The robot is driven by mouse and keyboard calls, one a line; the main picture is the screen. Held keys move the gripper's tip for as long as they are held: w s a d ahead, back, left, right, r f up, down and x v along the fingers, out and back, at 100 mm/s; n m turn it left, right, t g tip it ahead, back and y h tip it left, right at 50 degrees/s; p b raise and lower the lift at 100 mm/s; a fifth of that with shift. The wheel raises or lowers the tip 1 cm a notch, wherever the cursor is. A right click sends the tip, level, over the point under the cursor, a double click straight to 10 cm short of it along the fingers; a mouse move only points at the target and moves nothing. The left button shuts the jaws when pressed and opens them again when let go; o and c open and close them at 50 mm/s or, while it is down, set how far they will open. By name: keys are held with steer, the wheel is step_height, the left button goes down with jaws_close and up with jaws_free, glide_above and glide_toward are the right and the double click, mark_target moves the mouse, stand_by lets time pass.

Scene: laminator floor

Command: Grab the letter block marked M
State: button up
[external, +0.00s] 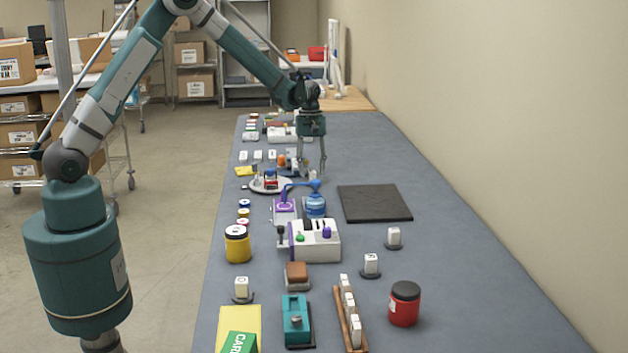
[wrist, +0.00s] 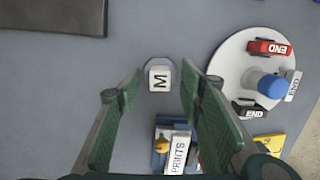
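The white letter block marked M (wrist: 160,78) stands on a small grey base on the table, with its lettered face toward the wrist camera. In the wrist view, my gripper (wrist: 163,88) is open, with one green finger on each side of the block's position in the picture. Nothing is held between the fingers. In the external view, my gripper (external: 310,165) points down over the far part of the table. I cannot pick out the M block there.
A dark mat (wrist: 50,14) is at upper left, with bare table between.

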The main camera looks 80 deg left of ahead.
mark_target(312, 178)
steer(key=shift+d+f, duration=0.2)
steer(key=shift+f, duration=1.05)
jaws_close()
